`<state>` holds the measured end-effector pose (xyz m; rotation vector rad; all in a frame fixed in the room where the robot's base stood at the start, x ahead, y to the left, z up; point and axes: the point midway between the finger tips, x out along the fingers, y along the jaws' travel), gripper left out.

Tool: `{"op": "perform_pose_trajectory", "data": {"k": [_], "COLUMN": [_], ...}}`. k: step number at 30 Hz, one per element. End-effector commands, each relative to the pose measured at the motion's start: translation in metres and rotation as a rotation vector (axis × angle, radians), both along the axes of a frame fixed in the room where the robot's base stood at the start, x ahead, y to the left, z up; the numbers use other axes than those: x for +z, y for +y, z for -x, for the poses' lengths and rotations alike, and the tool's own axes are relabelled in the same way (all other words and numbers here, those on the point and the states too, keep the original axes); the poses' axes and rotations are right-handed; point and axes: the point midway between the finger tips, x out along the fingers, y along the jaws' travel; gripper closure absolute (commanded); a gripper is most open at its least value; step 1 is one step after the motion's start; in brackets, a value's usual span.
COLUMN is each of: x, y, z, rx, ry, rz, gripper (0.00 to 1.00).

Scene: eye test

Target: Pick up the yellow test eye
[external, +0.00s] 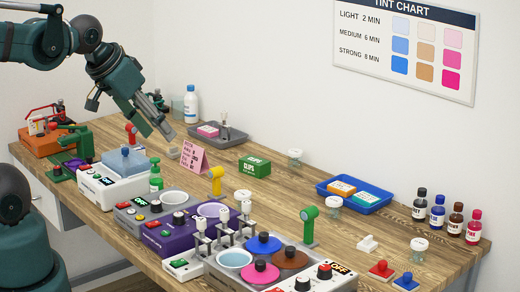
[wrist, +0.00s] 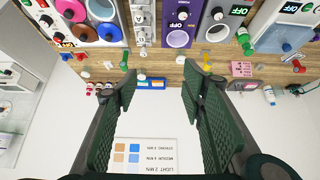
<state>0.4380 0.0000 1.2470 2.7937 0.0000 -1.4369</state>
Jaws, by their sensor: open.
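The yellow test eye (external: 216,179) is a short upright post with a round head, standing on the wooden table just behind the grey and purple units. It also shows in the wrist view (wrist: 207,60), small and beyond the fingers, near the tip of the right-hand finger. My gripper (external: 165,126) is open and empty, raised above the back left part of the table, to the left of the yellow test eye and well apart from it. In the wrist view my gripper (wrist: 160,85) shows two green ribbed fingers spread wide with nothing between them.
A similar red test eye (external: 131,132) and green test eye (external: 309,222) stand left and right.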

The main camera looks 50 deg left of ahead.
Motion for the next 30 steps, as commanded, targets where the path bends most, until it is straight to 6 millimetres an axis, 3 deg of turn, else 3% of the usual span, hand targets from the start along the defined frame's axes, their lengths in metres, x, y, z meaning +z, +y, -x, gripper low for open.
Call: {"op": "perform_pose_trajectory", "data": {"k": [16,30], "x": [0.002,0.005], "y": [0.002,0.019], "z": [-0.006,-0.052], "rx": [0.024,0.201], "ry": [0.012,0.099], "rz": [0.015,0.119], "gripper": [0.57,0.57]}}
